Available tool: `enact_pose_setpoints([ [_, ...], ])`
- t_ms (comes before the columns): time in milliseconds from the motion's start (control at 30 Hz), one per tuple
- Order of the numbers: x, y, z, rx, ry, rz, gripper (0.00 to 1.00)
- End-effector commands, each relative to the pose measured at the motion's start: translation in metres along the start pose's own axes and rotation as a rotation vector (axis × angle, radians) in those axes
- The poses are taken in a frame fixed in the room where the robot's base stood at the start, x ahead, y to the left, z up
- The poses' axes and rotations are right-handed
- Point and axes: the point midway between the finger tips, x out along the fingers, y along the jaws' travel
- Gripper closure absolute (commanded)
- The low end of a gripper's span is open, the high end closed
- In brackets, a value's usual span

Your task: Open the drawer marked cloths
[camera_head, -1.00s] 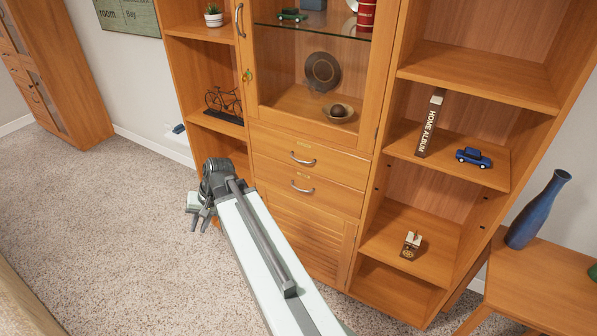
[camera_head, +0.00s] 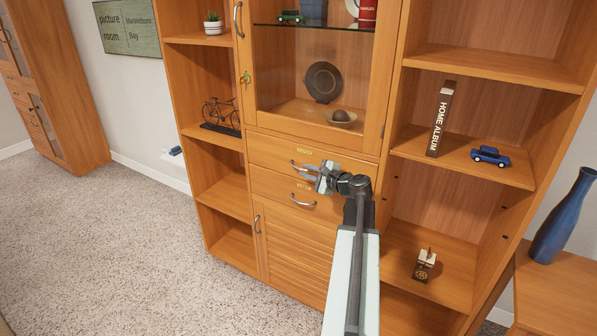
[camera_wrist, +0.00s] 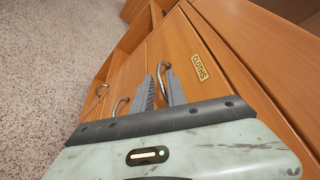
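The upper drawer with the "CLOTHS" label (camera_wrist: 200,66) is shut in the cabinet front. Its curved metal handle (camera_wrist: 163,68) also shows in the head view (camera_head: 295,165). My gripper (camera_head: 311,171) is at this handle, reaching in from the right. In the wrist view, my gripper's two fingers (camera_wrist: 161,84) are apart, with the handle between their tips. I cannot tell whether either finger touches it. The lower drawer's handle (camera_head: 303,202) is just below and free.
A louvred door (camera_head: 295,255) with its own handle is under the drawers. A glass-fronted compartment with a bowl (camera_head: 341,117) is above. Open shelves flank both sides. A side table (camera_head: 555,300) with a blue vase (camera_head: 563,215) stands at right. Carpet at left is clear.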

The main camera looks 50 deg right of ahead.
Motion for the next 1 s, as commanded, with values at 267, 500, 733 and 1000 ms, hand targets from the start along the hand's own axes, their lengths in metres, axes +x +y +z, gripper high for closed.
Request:
enact_pose_setpoints([
  [267, 0.049, 0.001, -0.002, -0.001, -0.001, 0.002, 0.82],
  [500, 0.051, 0.0, -0.001, -0.001, 0.001, 0.001, 0.82],
  [733, 0.051, 0.0, -0.001, -0.001, 0.001, 0.001, 1.0],
  [1000, 0.051, 0.001, -0.001, -0.001, 0.001, 0.001, 1.0],
])
